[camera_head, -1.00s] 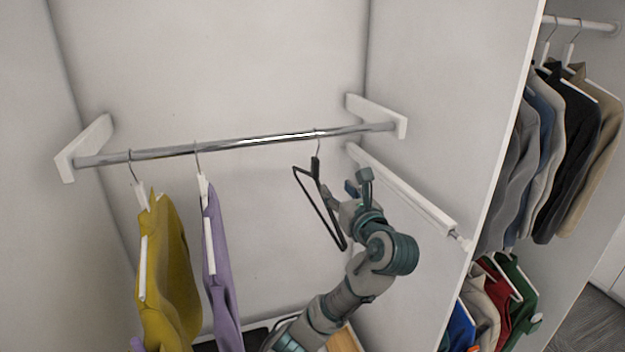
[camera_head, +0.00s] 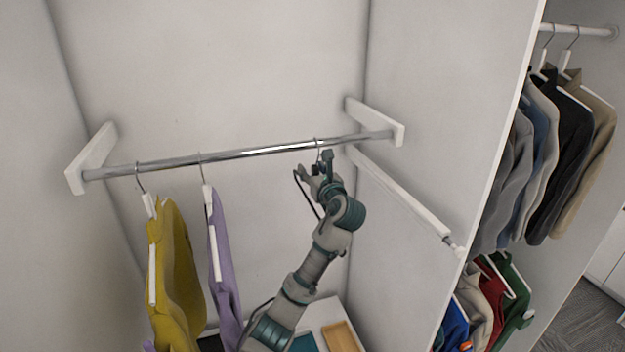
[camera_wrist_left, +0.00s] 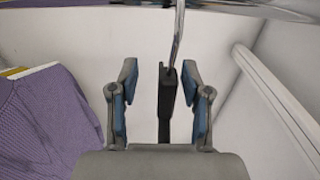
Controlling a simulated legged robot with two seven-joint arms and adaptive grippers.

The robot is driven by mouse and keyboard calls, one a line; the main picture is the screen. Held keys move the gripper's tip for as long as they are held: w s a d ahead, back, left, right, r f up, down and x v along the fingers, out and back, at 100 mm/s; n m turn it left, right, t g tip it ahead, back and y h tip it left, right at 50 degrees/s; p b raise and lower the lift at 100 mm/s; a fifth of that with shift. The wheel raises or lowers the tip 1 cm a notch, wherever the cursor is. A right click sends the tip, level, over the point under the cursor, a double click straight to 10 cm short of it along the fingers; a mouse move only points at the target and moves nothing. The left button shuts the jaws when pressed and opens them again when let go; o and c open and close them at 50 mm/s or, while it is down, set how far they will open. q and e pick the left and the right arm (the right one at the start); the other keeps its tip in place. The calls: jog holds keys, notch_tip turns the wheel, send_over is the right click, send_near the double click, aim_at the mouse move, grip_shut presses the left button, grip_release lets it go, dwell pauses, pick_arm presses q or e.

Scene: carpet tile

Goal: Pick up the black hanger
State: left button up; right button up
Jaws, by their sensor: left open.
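The black hanger (camera_head: 307,194) hangs by its metal hook from the chrome rail (camera_head: 240,154), toward the rail's right end. My left gripper (camera_head: 320,170) is up at the hanger's neck, just below the rail, and covers much of the hanger in the head view. In the left wrist view the black neck of the hanger (camera_wrist_left: 167,95) stands upright between the two open fingers (camera_wrist_left: 160,95), closer to the right finger. A gap shows on the left side. My right gripper is not in view.
A yellow garment (camera_head: 175,265) and a purple garment (camera_head: 224,260) hang on white hangers left on the same rail. A white side rail (camera_head: 400,195) runs along the right wall. Other clothes (camera_head: 560,150) hang beyond the partition.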

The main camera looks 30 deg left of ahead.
pick_arm(q)
jog(key=shift+w+a+f, duration=0.1)
jog(key=shift+w+a, duration=0.35)
jog(key=shift+d, duration=0.55)
jog(key=shift+d+r, duration=0.25)
jog(key=shift+d, duration=0.25)
jog(key=c, duration=0.8)
grip_shut()
jog(key=shift+a+f, duration=0.1)
jog(key=shift+a, duration=0.3)
jog(key=shift+s+a, duration=0.1)
jog(key=shift+r, duration=0.6)
notch_tip(320, 180, up, 2)
jog(key=shift+a+r+b, duration=0.1)
jog(key=shift+r+b, duration=0.05)
jog(key=shift+b, duration=0.5)
jog(key=b+v, duration=0.5)
jog(key=v, duration=1.3)
jog(key=shift+d, duration=0.25)
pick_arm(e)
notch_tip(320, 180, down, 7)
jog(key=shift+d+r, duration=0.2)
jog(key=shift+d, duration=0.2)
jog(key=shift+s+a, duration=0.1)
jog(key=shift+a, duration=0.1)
